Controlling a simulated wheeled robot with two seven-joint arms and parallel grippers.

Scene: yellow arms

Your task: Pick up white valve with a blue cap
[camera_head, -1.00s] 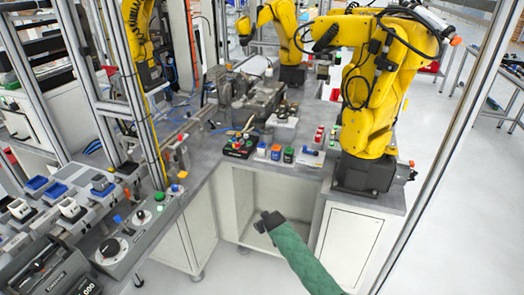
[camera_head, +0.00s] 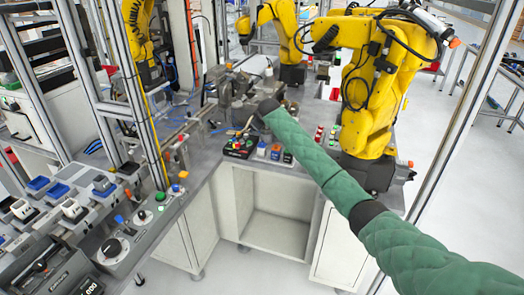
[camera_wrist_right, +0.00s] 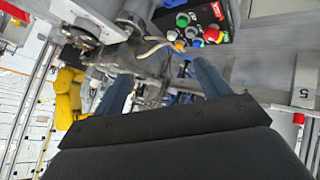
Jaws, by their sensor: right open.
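A small white piece with a blue top (camera_head: 261,149) stands on the grey bench near its front edge, just right of a button box. It looks like the white valve with a blue cap, but it is too small to be certain. My right gripper (camera_head: 268,106), at the end of my green-sleeved arm, is above the bench and behind this piece. In the right wrist view, its two blue fingers (camera_wrist_right: 162,68) are spread apart with nothing seen held between them. I cannot make out the valve in that view. My left gripper is not in view.
The black button box (camera_head: 240,146) with coloured buttons also shows in the right wrist view (camera_wrist_right: 196,24). Grey machinery (camera_head: 238,92) lies behind, and a yellow robot arm (camera_head: 372,100) stands to the right.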

